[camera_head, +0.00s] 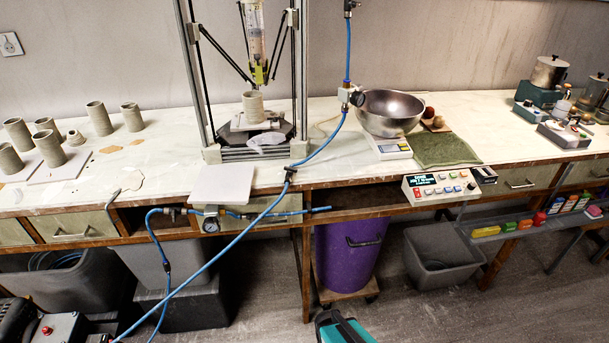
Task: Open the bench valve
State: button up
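A small metal valve fitting (346,95) with a dark round part on its right side sits on the blue air hose (348,55), beside the right post of the printer frame. A second fitting (173,213) and a round pressure gauge (211,224) sit on the blue line along the bench's front edge. I cannot tell for certain which fitting is the bench valve, nor the position of any handle. My gripper is not recognisable in this view.
A delta printer frame (195,75) stands on the bench (345,170). A steel bowl (390,112) on a scale stands right of the fitting. A blue hose crosses diagonally in front of the bench. A purple bin (349,255) stands below. A teal and grey object (341,327) shows at the bottom edge.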

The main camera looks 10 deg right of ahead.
aim_at(291, 170)
jog(key=z, duration=1.15)
jog(key=k, duration=0.6)
jog(key=u, duration=1)
